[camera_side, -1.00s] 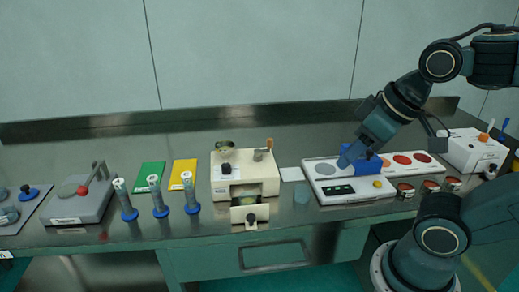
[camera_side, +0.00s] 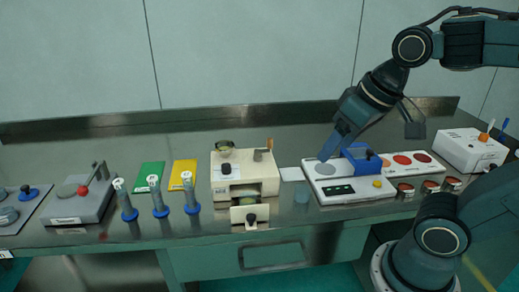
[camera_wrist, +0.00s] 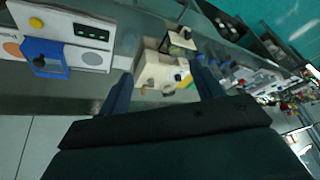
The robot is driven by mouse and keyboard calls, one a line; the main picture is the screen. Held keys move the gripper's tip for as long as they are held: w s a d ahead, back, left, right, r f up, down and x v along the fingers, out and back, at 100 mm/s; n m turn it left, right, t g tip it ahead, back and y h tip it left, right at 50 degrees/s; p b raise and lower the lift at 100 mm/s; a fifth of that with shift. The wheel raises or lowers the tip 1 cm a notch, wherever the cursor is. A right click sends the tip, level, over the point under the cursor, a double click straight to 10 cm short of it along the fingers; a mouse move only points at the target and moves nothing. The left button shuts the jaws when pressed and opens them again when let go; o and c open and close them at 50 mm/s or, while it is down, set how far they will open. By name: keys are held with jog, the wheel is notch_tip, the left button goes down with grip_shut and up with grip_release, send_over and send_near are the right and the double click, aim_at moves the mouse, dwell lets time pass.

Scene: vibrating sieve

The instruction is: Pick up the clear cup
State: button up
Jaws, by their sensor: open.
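I cannot make out the cup clearly in the wrist view.
The cream machine (camera_side: 243,179) with its open front drawer (camera_side: 250,213) stands left of the cup. Several blue-based tubes stand further left. Small red-topped tins sit at the right.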

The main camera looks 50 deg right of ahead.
jog(key=w+f+m+g, duration=0.1)
jog(key=w+m+g, duration=0.2)
jog(key=w+m, duration=0.55)
jog(key=m+g, duration=0.2)
jog(key=m, duration=0.1)
send_over(248, 197)
jog(key=s+a, duration=0.1)
jog(key=a, duration=0.1)
notch_tip(248, 197, down, 8)
jog(key=shift+s+d, duration=0.1)
jog(key=shift+d, duration=0.05)
jog(key=shift+f, duration=0.15)
jog(key=shift+f, duration=4.15)
jog(key=shift+f, duration=2.65)
